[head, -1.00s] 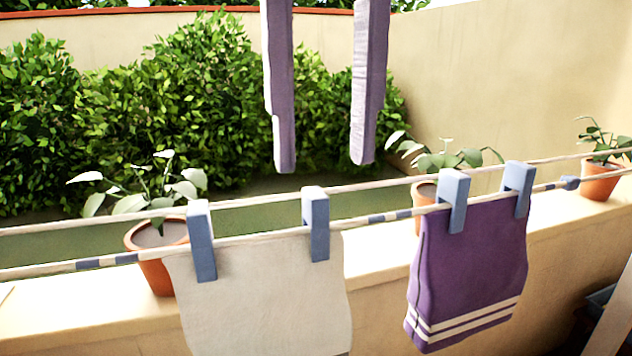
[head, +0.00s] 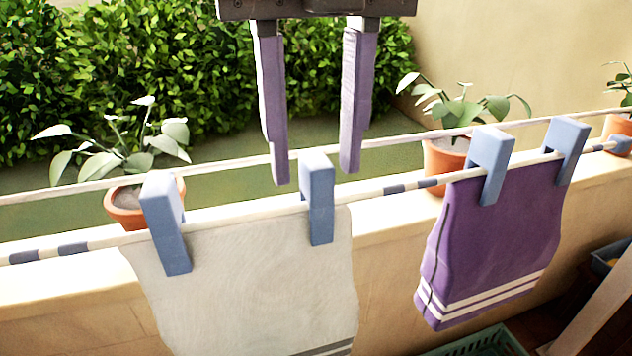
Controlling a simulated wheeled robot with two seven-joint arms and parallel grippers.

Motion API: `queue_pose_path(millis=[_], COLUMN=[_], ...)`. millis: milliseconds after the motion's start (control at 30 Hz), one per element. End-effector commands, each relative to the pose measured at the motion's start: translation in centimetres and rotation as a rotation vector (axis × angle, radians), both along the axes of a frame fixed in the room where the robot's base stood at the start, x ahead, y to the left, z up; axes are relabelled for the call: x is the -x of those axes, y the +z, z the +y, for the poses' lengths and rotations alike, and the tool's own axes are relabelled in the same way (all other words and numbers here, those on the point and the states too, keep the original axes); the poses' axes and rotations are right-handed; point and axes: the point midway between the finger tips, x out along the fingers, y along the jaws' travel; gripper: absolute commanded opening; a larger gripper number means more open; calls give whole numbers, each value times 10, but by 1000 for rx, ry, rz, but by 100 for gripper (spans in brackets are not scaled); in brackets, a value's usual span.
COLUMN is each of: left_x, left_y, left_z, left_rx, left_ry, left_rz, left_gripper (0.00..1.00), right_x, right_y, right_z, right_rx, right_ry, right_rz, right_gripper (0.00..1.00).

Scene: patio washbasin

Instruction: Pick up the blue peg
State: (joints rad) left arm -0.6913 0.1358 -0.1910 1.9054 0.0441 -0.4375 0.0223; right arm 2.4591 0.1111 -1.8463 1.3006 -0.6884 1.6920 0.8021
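Several blue pegs clip two cloths to the line. One blue peg (head: 320,205) holds the right corner of a white cloth (head: 255,280), and another blue peg (head: 165,225) holds its left corner. Two more, a blue peg (head: 491,162) and a blue peg (head: 566,150), hold a purple striped cloth (head: 490,240). My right gripper (head: 315,177) comes from above, open, its two purple fingers pointing down. Its tips appear either side of the top of the white cloth's right peg. I see no contact; the depth between them is hard to tell. My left gripper is out of view.
Two ropes (head: 400,188) cross the view in front of a low ledge (head: 390,250). Potted plants (head: 128,205) and (head: 445,160) stand on the ledge. A green crate (head: 490,343) is low at the right. A hedge (head: 110,80) is behind.

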Motion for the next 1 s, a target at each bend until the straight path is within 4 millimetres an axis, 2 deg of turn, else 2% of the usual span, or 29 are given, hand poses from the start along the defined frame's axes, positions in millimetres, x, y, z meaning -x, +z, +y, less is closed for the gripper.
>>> queue_pose_path(millis=[167, 400, 467, 633, 1000], left_x=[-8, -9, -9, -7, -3], left_y=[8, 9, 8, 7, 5], left_z=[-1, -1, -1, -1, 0], left_rx=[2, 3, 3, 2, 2], left_ry=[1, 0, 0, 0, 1], left_rz=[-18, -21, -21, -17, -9], left_gripper=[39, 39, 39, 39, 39], right_x=[0, 0, 0, 0, -1], right_y=[-19, -21, -21, -21, -17], right_z=[-1, 0, 0, 0, 0], right_rx=[-1, -2, -2, -1, -3], right_ry=[-2, -2, -2, -1, -2], right_rz=[0, 1, 1, 0, -1], right_gripper=[39, 39, 31, 2, 0])
